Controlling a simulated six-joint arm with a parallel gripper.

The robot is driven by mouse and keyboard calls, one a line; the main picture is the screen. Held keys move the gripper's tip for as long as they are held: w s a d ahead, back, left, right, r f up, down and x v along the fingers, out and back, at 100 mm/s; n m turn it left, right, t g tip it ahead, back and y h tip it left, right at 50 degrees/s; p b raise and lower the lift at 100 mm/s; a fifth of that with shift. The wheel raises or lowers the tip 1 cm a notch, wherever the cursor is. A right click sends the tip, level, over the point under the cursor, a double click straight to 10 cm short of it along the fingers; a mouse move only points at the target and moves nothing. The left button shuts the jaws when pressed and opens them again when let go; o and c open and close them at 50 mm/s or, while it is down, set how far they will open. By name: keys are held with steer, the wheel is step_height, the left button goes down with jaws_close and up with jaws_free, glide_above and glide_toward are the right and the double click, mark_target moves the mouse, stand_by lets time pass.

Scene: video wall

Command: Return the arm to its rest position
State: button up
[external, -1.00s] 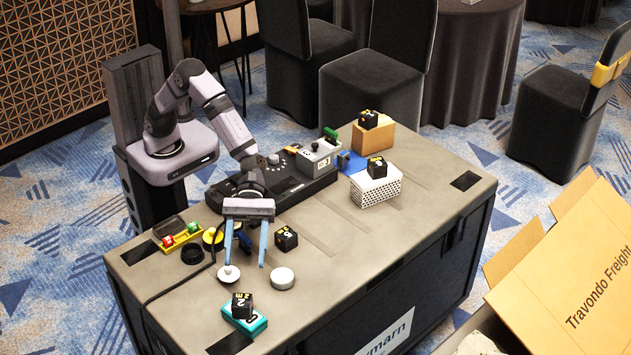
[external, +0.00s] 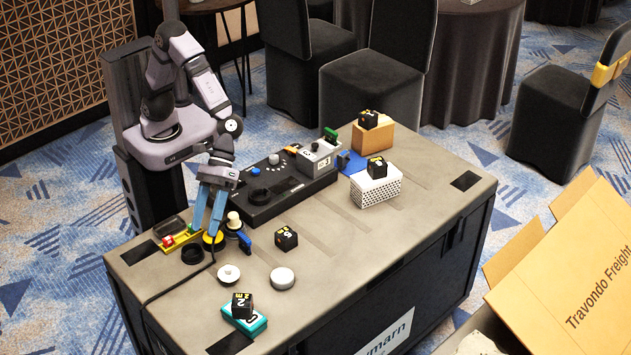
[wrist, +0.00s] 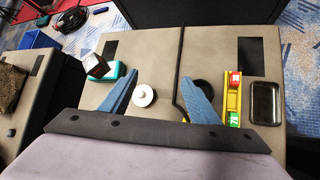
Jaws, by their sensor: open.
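My gripper (external: 209,217) is open and empty, with blue fingers pointing down toward the left end of the grey-topped case (external: 345,255).
A black cube (external: 242,305) sits on a teal box (external: 246,321). Another black cube (external: 286,238) and a white round piece (external: 282,278) stand nearby. A black control panel (external: 283,184) lies behind. More cubes sit on a white perforated box (external: 376,190) and a tan block (external: 372,137). A cable crosses the left end.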

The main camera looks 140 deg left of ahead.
steer(key=s+a+r+m+g+y+p, duration=0.2)
steer(key=s+a+r+m+y+p, duration=0.1)
steer(key=s+m, duration=0.5)
steer(key=s+a+r+m+g+y+p, duration=0.2)
steer(key=s+a+m+y+p, duration=0.3)
steer(key=s+a+m, duration=0.4)
steer(key=s+a+r+p, duration=0.1)
steer(key=s, duration=0.4)
steer(key=shift+s+a+r+p, duration=0.15)
steer(key=shift+a+p, duration=0.05)
steer(key=shift+p, duration=0.2)
